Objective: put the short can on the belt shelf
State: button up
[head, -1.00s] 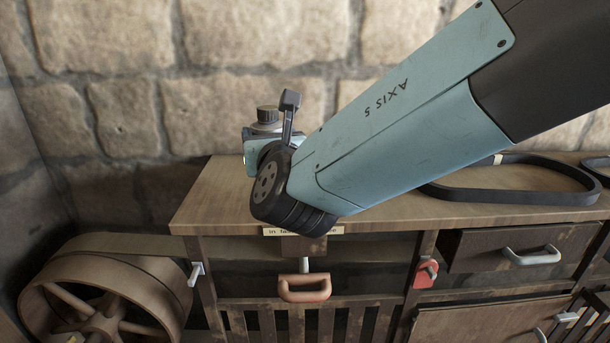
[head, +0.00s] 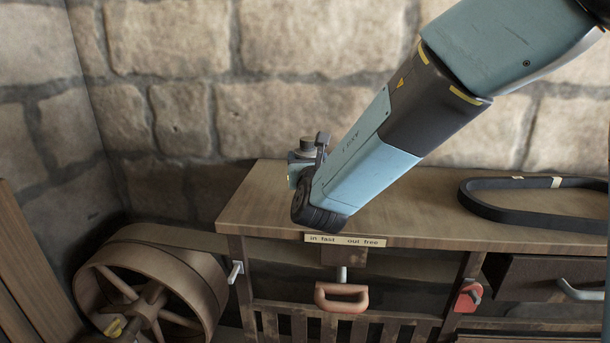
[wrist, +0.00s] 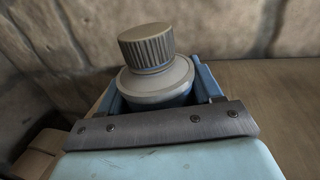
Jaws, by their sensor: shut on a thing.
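A short can (wrist: 155,82) with a ribbed dark cap and a pale grey shoulder sits upright between the blue fingers of my gripper (wrist: 165,97) in the wrist view. My gripper is shut on it. In the head view the can's cap (head: 307,144) shows above my gripper (head: 298,170), over the left part of the wooden bench top (head: 400,190). The can's lower part is hidden by the gripper. I cannot tell whether its base touches the wood. A black belt (head: 500,212) lies on the bench top at the right. Which surface is the belt shelf is not clear.
A large spoked wheel (head: 150,300) with a belt around it stands left of the bench. A labelled strip (head: 345,240), a red handle (head: 341,297) and a red latch (head: 468,295) are on the bench front. A stone wall (head: 330,80) rises behind. Bare wood lies between gripper and belt.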

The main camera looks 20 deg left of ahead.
jog(key=shift+w+a+f, duration=0.35)
jog(key=shift+w+f, duration=0.2)
jog(key=shift+f, duration=1.7)
jog(key=shift+f, duration=0.1)
jog(key=o, duration=1.2)
jog(key=shift+s+d, duration=0.1)
jog(key=shift+s, duration=0.1)
jog(key=v, duration=1.1)
jog(key=shift+s+d, duration=0.2)
jog(key=shift+s, duration=0.05)
